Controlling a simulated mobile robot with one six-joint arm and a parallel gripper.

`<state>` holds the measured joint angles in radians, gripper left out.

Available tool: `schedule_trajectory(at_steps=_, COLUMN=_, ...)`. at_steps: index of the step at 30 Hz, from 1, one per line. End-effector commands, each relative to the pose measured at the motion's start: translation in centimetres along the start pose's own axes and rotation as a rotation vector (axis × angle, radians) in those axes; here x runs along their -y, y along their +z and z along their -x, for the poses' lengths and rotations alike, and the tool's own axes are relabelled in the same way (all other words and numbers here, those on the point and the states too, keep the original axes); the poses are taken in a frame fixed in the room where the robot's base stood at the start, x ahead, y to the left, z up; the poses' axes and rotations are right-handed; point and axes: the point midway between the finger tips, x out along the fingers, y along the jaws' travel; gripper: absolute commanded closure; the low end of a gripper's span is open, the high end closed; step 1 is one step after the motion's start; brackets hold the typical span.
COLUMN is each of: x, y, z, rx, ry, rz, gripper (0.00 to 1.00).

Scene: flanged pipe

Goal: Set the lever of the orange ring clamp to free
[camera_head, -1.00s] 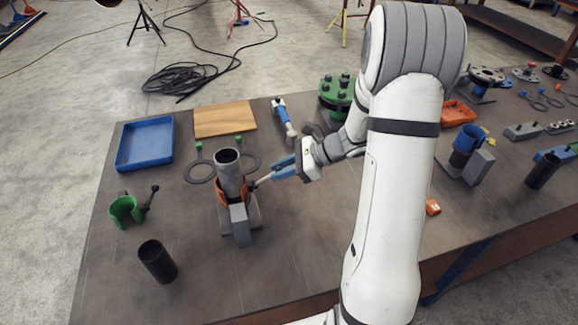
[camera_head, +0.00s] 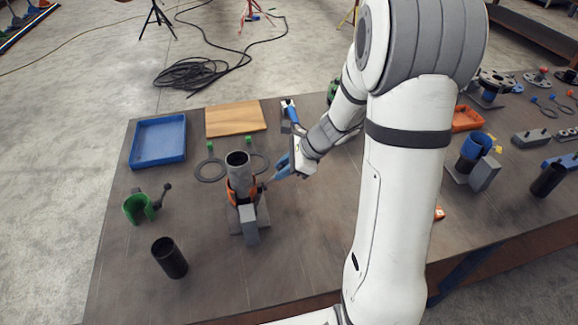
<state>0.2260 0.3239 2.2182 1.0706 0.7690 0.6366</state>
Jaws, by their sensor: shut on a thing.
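The orange ring clamp (camera_head: 229,192) sits around an upright grey pipe (camera_head: 238,165) on a grey block stand (camera_head: 249,222), left of the middle of the table. My gripper (camera_head: 272,177), with blue fingers, comes in from the right at the clamp's right side. It is shut on the clamp's lever, whose small end shows at the fingertips (camera_head: 264,184). The fingers cover most of the lever, so its exact angle is hard to tell.
A green clamp (camera_head: 139,208) with a dark lever and a black tube (camera_head: 170,257) stand to the left. A blue tray (camera_head: 158,142) and wooden board (camera_head: 236,119) lie behind. Black rings (camera_head: 211,170) lie near the pipe. Free table lies right of the stand.

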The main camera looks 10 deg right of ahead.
Motion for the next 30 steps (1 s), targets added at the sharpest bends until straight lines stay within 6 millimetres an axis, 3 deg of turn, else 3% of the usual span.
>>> schedule_trajectory(at_steps=5, x=-0.5, y=-0.2, z=-0.4, rx=0.0, ry=0.013, rz=-0.002, gripper=1.0)
schedule_trajectory(at_steps=6, x=-0.5, y=-0.2, z=-0.4, rx=0.0, ry=0.013, rz=-0.002, gripper=0.77)
schedule_trajectory(at_steps=13, x=-0.3, y=-0.1, z=-0.2, rx=0.001, ry=0.007, rz=-0.002, gripper=0.58)
schedule_trajectory(at_steps=23, x=-0.1, y=-0.1, z=0.5, rx=0.002, ry=0.001, rz=0.0, gripper=0.57)
schedule_trajectory(at_steps=30, x=0.0, y=-0.1, z=4.5, rx=0.001, ry=-0.002, rz=0.0, gripper=0.57)
